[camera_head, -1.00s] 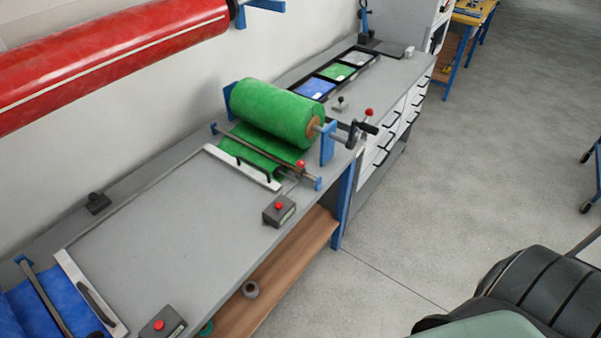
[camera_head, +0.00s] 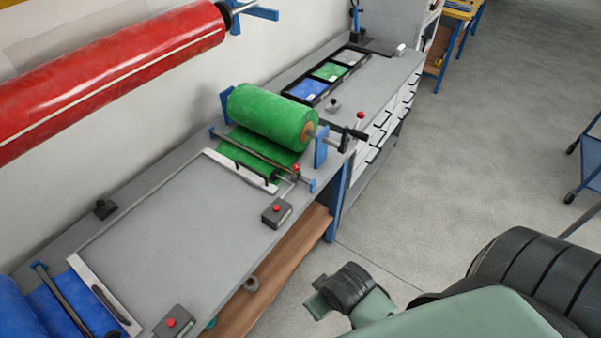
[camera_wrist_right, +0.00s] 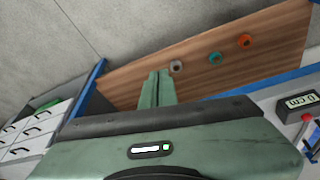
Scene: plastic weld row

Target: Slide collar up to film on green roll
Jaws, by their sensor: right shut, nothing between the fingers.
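The green roll (camera_head: 268,115) lies on a shaft between blue brackets on the bench, with green film hanging from it toward a white-edged frame. Its brown core shows at the right end. A dark fitting with a black handle (camera_head: 355,133) is on the shaft end outside the near blue bracket (camera_head: 321,146); I cannot tell which part is the collar. My right arm reaches in at the lower right, well away from the roll. In the right wrist view my right gripper (camera_wrist_right: 158,76) is shut and empty above the wooden shelf. My left gripper is not in view.
The wooden lower shelf (camera_wrist_right: 205,40) holds a grey ring (camera_wrist_right: 176,66), a teal ring (camera_wrist_right: 214,58) and an orange ring (camera_wrist_right: 245,41). A red roll (camera_head: 110,70) hangs at upper left. Button boxes (camera_head: 277,212) sit on the bench edge.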

